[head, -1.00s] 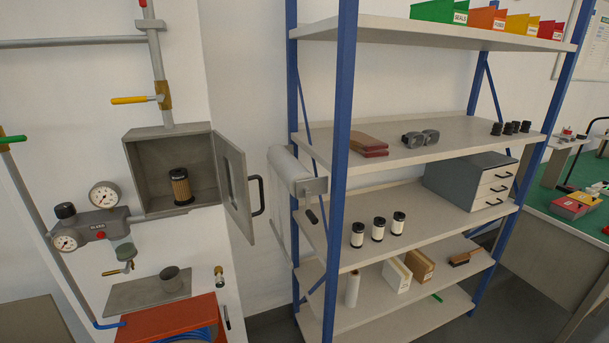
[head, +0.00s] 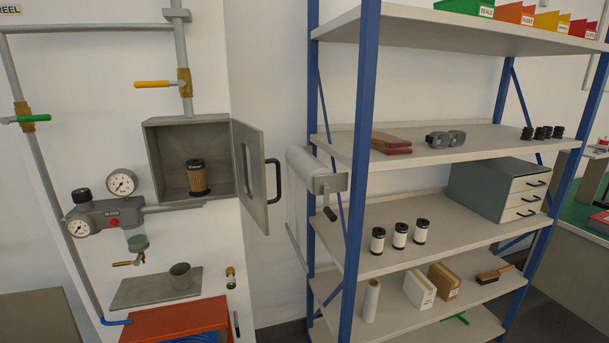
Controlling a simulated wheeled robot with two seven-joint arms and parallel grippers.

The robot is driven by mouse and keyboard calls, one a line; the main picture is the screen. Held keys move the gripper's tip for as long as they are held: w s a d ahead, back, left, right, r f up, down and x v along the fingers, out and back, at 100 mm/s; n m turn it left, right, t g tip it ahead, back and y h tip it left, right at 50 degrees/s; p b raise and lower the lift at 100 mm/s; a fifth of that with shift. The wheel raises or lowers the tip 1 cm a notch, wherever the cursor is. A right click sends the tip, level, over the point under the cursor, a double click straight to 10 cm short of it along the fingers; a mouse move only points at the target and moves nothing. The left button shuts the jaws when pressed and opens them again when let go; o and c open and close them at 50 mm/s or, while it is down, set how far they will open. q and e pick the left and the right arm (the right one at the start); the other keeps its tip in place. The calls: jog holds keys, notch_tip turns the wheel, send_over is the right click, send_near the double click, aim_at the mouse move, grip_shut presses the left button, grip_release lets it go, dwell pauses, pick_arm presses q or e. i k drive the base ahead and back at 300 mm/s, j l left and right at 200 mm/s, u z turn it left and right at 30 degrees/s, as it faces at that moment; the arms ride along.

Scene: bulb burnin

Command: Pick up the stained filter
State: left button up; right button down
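The stained filter (head: 197,178) is a brown, ribbed cylinder with a black cap. It stands upright inside a grey wall box (head: 160,167). The box's door (head: 250,172) is swung open to the right, with a black handle (head: 273,182) on its outer side. Three clean, white filters (head: 400,235) with black ends stand in a row on a shelf to the right. Neither of my grippers shows in the head view.
A shelf rack with blue posts (head: 362,150) stands right of the box. A gauge unit (head: 105,214) and pipes with yellow (head: 152,84) and green (head: 35,118) valve levers are on the wall. A small ledge with a grey cup (head: 180,276) and a red cabinet (head: 175,318) are below.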

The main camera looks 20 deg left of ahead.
aim_at(195, 166)
jog(key=i+l+u, duration=0.25)
jog(key=i+l, duration=0.15)
jog(key=i, duration=0.25)
jog(key=i+l+u, duration=0.25)
jog(key=i+l, duration=0.3)
jog(key=u, duration=1.8)
jog(key=i+l, duration=0.05)
jog(key=l, duration=0.05)
